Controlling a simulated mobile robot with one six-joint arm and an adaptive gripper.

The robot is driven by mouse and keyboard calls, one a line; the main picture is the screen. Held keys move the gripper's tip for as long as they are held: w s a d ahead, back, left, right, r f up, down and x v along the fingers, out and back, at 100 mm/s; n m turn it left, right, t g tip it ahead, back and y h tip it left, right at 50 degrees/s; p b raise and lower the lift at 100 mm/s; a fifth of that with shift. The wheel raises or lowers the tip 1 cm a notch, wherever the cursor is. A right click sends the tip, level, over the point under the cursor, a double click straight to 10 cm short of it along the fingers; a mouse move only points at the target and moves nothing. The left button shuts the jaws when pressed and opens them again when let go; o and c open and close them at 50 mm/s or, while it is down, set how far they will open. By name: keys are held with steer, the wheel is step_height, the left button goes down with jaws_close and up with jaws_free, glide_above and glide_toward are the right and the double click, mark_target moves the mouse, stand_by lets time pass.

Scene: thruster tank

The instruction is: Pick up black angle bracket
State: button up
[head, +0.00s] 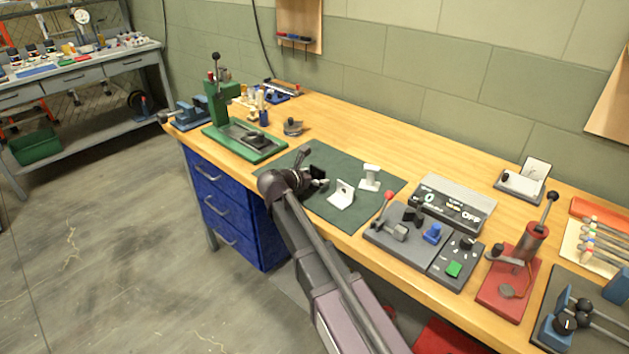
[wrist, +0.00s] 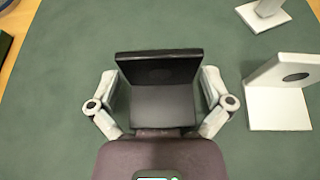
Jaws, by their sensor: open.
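The black angle bracket (wrist: 160,90) stands on the dark green mat in the wrist view, its upright plate at the far side and its flat foot toward me. My gripper (wrist: 161,95) is open, with one finger on each side of the bracket. Small gaps seem to show between the fingers and the bracket, though contact low down cannot be told.
A white angle bracket (wrist: 280,95) stands close to the right of my gripper, also in the head view (head: 341,194). A white post-like part (head: 370,178) stands behind it. A green press (head: 245,140) is at left, a grey lever fixture (head: 398,233) at right. The mat (wrist: 60,60) is clear at left.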

steer(key=shift+w+d+f, duration=0.15)
steer(key=shift+w, duration=0.05)
stand_by(0.4)
steer(key=c, duration=0.9)
